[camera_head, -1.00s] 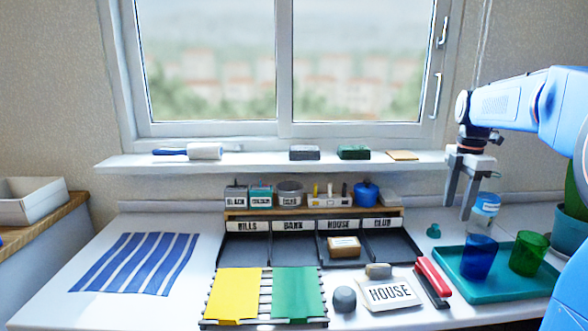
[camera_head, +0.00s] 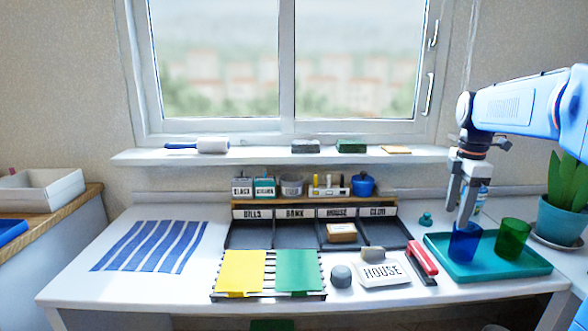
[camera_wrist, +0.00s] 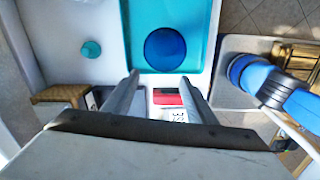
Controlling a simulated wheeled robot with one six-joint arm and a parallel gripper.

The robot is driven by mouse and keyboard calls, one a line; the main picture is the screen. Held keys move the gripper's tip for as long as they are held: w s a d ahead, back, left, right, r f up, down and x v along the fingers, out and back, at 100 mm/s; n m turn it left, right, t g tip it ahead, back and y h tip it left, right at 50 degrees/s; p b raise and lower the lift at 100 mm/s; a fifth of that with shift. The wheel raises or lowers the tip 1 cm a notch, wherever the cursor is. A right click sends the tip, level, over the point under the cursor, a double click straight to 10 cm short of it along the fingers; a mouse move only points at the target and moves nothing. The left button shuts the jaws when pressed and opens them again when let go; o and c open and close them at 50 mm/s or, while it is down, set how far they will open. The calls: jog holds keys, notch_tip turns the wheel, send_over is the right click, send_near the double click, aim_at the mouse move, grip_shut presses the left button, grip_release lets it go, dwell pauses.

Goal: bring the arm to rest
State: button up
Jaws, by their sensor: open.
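My gripper (camera_head: 463,208) points down at the right end of the white table, with its two fingers apart. In the head view its fingertips overlap the upper part of a blue cup (camera_head: 466,246). In the wrist view the round blue cup (camera_wrist: 165,49) lies ahead of the fingertips, and nothing shows clamped between the fingers (camera_wrist: 160,88). The cup stands on a teal tray (camera_head: 500,268), which also shows in the wrist view (camera_wrist: 205,20). My arm reaches in from the right, bent down at the wrist. A bottle behind the cup is partly hidden by the gripper.
A green cup (camera_head: 512,240) shares the tray. A potted plant (camera_head: 562,221) stands at right. The window sill (camera_head: 260,156) is behind. The table's left side has free room around a striped cloth (camera_head: 152,246).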

jog(key=s+a+f+m+t, duration=0.1)
jog(key=s+a+f+m, duration=0.3)
jog(key=s, duration=0.5)
jog(key=s+a+f+m+t, duration=0.2)
jog(key=s+a+f+m, duration=0.2)
jog(key=s+m, duration=0.3)
jog(key=s+a+f+m+t, duration=0.1)
jog(key=s+a+f+m, duration=0.4)
jog(key=s, duration=0.6)
jog(key=shift+s+a+m, duration=0.15)
jog(key=shift+m, duration=0.15)
